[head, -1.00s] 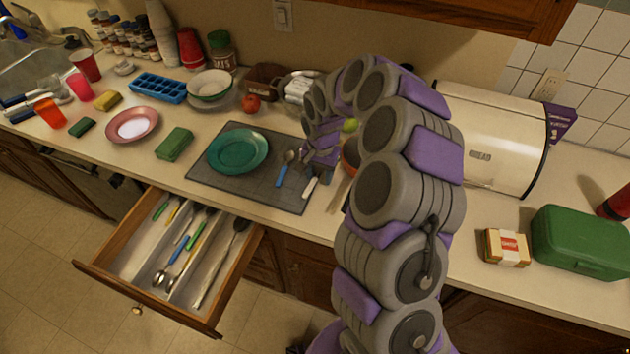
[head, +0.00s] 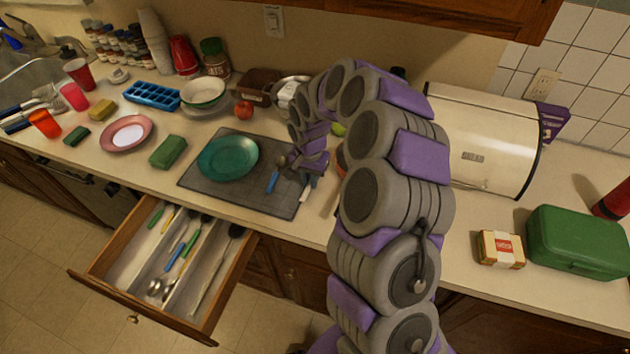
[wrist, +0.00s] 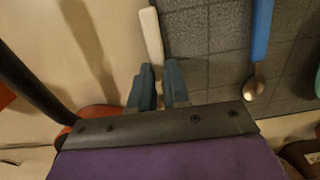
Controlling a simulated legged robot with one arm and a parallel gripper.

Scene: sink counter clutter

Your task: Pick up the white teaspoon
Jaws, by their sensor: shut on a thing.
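The white teaspoon (head: 305,194) lies near the right edge of the dark grey mat (head: 215,192), with its pale handle showing. In the wrist view its white handle (wrist: 150,35) runs up from between my fingertips. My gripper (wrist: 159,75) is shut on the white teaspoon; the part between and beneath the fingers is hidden. In the head view the arm and wrist hide most of the spoon. A blue-handled spoon (head: 272,181) lies on the mat to the left, apart from my gripper, and also shows in the wrist view (wrist: 261,40).
A teal plate (head: 228,157) sits on the mat. An open cutlery drawer (head: 135,322) juts out below the counter at left. A cream bread bin (head: 485,140), a small box (head: 501,249) and a green case (head: 578,242) stand at right.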

